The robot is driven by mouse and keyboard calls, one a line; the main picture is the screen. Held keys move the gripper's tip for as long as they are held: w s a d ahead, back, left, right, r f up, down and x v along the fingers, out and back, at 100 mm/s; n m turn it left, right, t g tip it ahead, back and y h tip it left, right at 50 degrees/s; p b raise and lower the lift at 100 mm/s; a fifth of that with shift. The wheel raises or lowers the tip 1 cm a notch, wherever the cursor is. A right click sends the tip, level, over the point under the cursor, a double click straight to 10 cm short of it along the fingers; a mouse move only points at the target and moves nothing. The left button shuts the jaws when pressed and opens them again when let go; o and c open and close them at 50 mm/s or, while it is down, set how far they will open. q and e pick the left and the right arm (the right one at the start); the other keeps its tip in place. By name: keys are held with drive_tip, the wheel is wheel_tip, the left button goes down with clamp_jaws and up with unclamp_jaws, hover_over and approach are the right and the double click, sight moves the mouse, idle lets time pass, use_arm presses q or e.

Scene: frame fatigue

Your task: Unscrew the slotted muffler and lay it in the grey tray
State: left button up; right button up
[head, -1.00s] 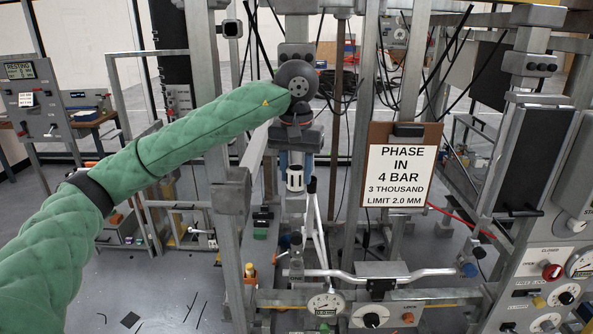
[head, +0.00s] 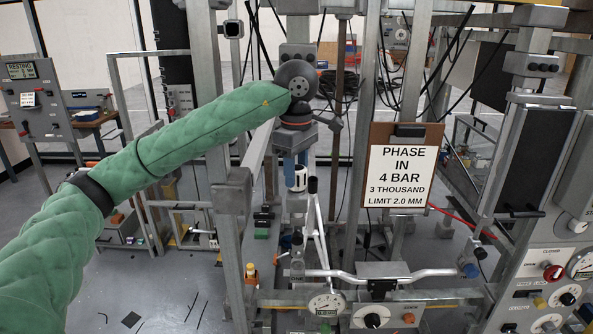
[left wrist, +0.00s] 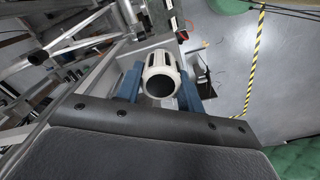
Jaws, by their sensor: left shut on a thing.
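The slotted muffler (head: 296,178) is a small white cylinder with dark slots, below my left wrist in the head view. In the left wrist view the muffler (left wrist: 160,60) shows its dark round open end toward the camera. My left gripper (head: 292,163) has its blue fingers closed on either side of it; the fingers of this gripper (left wrist: 159,88) also show in the left wrist view. I cannot tell whether the muffler is still on its thread. I cannot pick out the grey tray with certainty. My right gripper is out of view.
A steel frame post (head: 234,190) stands close left of my left gripper. A bicycle-like handlebar (head: 375,277) and a dial gauge (head: 326,305) are below. A clipboard sign (head: 402,167) hangs to the right. Open floor (head: 150,295) lies at lower left.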

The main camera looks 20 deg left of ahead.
use_arm(q)
drive_tip(key=n, duration=0.2)
drive_tip(key=shift+n, duration=0.3)
drive_tip(key=shift+c, duration=0.2)
drive_tip(key=shift+r, duration=0.4)
drive_tip(key=shift+r+p, duration=0.55)
drive_tip(key=shift+r, duration=0.25)
drive_tip(key=shift+r+p, duration=0.5)
drive_tip(key=shift+r, duration=0.55)
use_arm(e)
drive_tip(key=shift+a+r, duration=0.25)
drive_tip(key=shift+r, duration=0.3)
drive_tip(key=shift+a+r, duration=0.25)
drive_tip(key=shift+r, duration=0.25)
use_arm(q)
drive_tip(key=shift+r, duration=0.1)
